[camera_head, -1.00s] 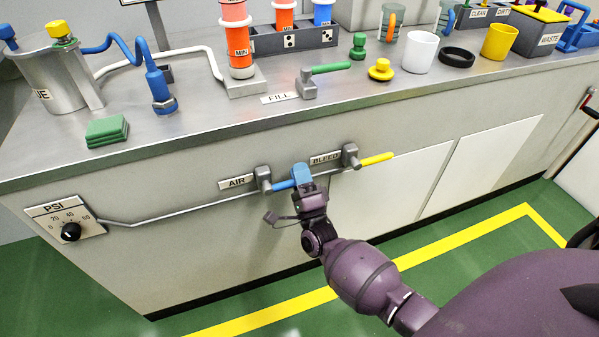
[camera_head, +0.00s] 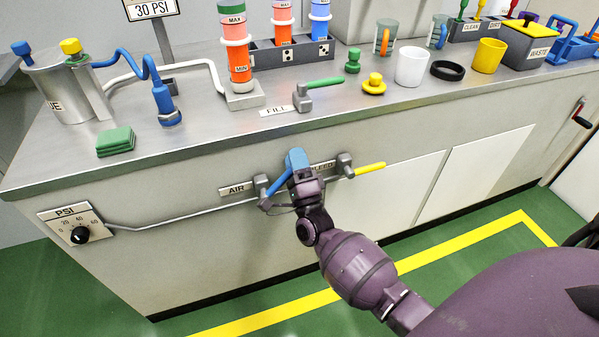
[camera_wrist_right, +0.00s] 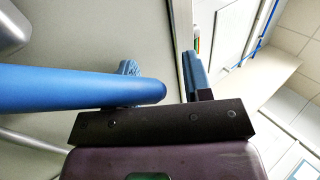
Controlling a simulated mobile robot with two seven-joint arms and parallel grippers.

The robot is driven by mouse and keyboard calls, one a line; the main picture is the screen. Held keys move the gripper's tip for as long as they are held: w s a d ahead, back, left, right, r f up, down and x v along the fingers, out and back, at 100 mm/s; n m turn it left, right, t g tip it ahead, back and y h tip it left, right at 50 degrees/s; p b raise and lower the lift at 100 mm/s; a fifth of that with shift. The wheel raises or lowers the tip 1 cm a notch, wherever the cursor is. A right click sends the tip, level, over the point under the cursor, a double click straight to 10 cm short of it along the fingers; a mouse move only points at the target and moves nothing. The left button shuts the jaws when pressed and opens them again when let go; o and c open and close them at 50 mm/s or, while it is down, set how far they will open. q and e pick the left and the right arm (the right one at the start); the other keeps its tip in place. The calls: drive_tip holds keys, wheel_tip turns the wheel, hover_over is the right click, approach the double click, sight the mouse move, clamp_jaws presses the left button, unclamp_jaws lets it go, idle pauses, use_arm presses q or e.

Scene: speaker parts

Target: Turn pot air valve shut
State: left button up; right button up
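The air valve (camera_head: 263,190) is a grey body on the bench's front panel, right of the AIR label (camera_head: 236,189). Its blue handle (camera_head: 279,183) slants up to the right. My right gripper (camera_head: 297,160) has blue fingers and is at the handle's free end, hiding its tip in the head view. In the right wrist view, the handle (camera_wrist_right: 80,89) comes in from the left and crosses in front of one finger. Its rounded tip lies over the gap between the fingers (camera_wrist_right: 163,75), which are apart. My left gripper is not in view.
The bleed valve's yellow handle (camera_head: 370,167) is close to the right of my gripper, whose arm partly covers the BLEED label. The bench edge (camera_head: 240,135) is just above. A PSI dial (camera_head: 78,233) is at left. The FILL valve's green handle (camera_head: 325,82) is on the bench top.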

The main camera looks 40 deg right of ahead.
use_arm(q)
drive_tip(key=p, duration=0.1)
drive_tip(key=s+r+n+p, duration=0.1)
drive_tip(key=p, duration=0.1)
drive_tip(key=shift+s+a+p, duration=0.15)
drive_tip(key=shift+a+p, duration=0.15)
use_arm(e)
wheel_tip(320, 180, up, 13)
drive_tip(key=shift+f, duration=0.2)
